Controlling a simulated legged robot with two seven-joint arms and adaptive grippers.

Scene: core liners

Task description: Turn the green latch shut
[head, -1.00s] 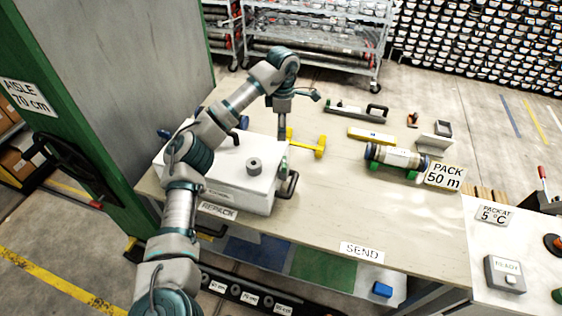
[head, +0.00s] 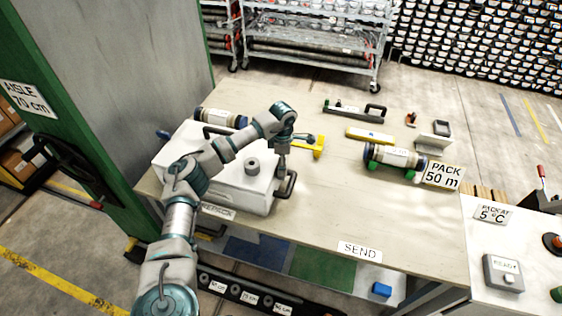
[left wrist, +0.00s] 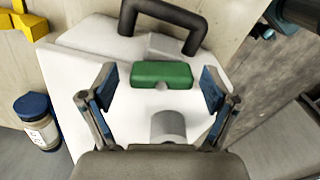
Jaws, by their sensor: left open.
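The green latch (left wrist: 162,75) shows in the left wrist view on the white case (left wrist: 100,40), near the case's dark handle (left wrist: 165,14). My left gripper (left wrist: 158,84) is open, with one blue-padded finger to each side of the latch and a visible gap on both sides. In the head view my left gripper (head: 282,160) points down over the right end of the white case (head: 232,196), where the gripper hides the latch. My right gripper is not in view.
A grey knob (head: 252,167) stands on the case lid. A blue-capped tube (head: 220,118) lies behind the case, and a yellow tool (head: 312,148) lies close beyond the gripper. Another tube (head: 395,156) rests farther right. The table's front middle is clear.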

